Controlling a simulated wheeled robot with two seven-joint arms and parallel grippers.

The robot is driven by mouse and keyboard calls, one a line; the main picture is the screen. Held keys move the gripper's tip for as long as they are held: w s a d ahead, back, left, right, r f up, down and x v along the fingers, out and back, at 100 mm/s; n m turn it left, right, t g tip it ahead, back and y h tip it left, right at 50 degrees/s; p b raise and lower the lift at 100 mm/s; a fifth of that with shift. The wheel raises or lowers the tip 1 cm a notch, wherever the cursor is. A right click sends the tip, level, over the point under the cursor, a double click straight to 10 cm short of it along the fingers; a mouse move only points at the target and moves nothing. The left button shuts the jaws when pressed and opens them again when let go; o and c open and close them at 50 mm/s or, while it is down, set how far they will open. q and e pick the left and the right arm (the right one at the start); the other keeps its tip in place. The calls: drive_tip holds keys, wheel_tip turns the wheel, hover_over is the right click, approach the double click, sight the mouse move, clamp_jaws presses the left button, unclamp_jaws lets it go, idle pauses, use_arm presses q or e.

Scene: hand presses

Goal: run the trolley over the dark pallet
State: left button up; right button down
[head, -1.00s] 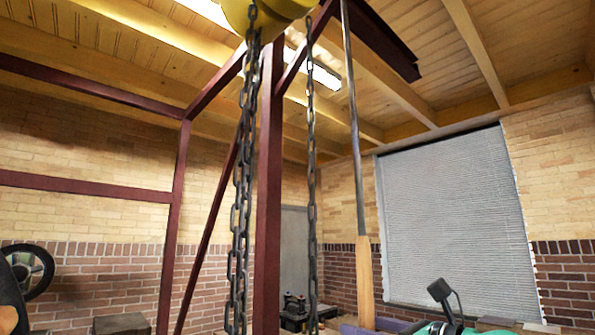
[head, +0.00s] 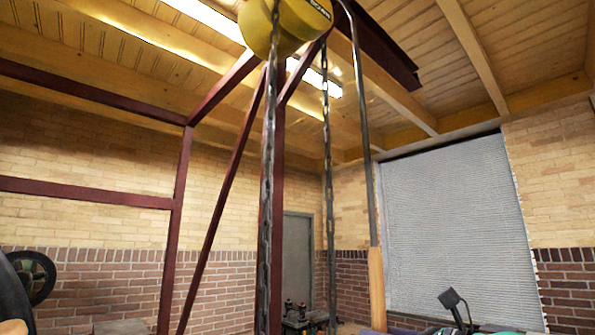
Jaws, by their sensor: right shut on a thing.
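The yellow hoist body (head: 287,25) hangs at the top of the head view, partly cut off, by the dark red overhead beam (head: 385,50). Any trolley above it is out of frame. Two dark chains (head: 267,200) hang below it. A grey rod (head: 364,130) with a wooden handle (head: 376,285) comes down to its right, near upright. My right gripper (head: 378,329) is shut on the handle at the bottom edge, where its fingers hardly show. My left gripper and the dark pallet are not in view.
A dark red post and slanted brace (head: 225,195) stand by the chains. A black press (head: 300,317) is low behind them. A spoked wheel (head: 32,275) is at the left. A dark lamp-like head (head: 450,298) stands low right, before the shuttered window (head: 455,230).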

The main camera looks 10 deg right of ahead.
use_arm(q)
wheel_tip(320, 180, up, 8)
drive_tip(key=p, duration=0.7)
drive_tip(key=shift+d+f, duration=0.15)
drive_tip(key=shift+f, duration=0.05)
use_arm(e)
drive_tip(key=w+d, duration=0.6)
drive_tip(key=d, duration=0.5)
drive_tip(key=shift+w, duration=0.2)
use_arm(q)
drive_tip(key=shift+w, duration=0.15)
